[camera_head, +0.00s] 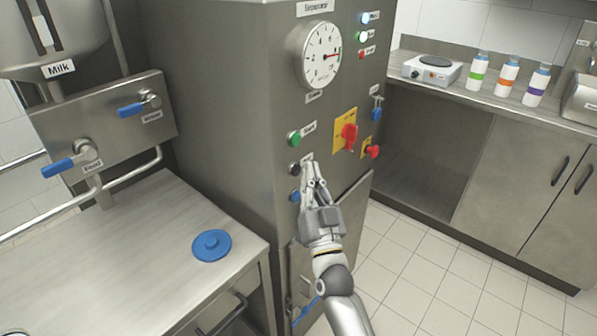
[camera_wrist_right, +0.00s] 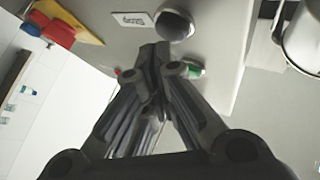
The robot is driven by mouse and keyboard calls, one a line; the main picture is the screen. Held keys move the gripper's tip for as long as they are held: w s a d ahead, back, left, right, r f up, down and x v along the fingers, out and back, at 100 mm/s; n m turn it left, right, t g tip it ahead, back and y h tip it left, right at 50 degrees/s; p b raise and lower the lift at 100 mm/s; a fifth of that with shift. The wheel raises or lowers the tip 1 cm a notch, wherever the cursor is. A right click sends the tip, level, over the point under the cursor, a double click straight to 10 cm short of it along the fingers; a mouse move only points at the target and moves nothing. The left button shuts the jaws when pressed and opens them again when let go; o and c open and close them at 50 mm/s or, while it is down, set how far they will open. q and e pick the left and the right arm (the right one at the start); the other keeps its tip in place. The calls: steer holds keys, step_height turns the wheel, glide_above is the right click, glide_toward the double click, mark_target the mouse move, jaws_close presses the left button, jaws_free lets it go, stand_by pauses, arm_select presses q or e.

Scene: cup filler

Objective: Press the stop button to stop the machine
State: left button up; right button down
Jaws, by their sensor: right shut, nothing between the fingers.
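The stop button is the dark round button (camera_head: 294,169) on the front panel of the steel machine, below the green start button (camera_head: 294,138). In the right wrist view the dark stop button (camera_wrist_right: 175,25) sits beside its "Stop" label (camera_wrist_right: 131,18). My right gripper (camera_head: 311,170) is shut and empty, its fingertips close to the stop button and label. In the right wrist view the shut fingertips (camera_wrist_right: 160,58) overlap the panel just below the dark button, partly covering the green one (camera_wrist_right: 194,71). I cannot tell whether they touch the panel. My left gripper is not in view.
A red rotary switch (camera_head: 349,136) on a yellow plate and a red knob (camera_head: 373,152) stick out right of the gripper. A blue button (camera_head: 295,197) sits below. A steel table (camera_head: 130,245) with a blue lid (camera_head: 211,245) stands at left.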

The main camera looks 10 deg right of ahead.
steer(key=shift+w+a, duration=0.15)
steer(key=shift+w, duration=0.05)
steer(key=shift+w+a, duration=0.2)
stand_by(0.7)
steer(key=shift+s+d, duration=0.1)
steer(key=shift+s+d+p, duration=0.35)
steer(key=shift+s, duration=0.1)
steer(key=s+d+p, duration=0.2)
steer(key=s+d, duration=0.1)
steer(key=s, duration=0.1)
steer(key=shift+s+d, duration=0.4)
steer(key=shift+f, duration=0.1)
stand_by(0.8)
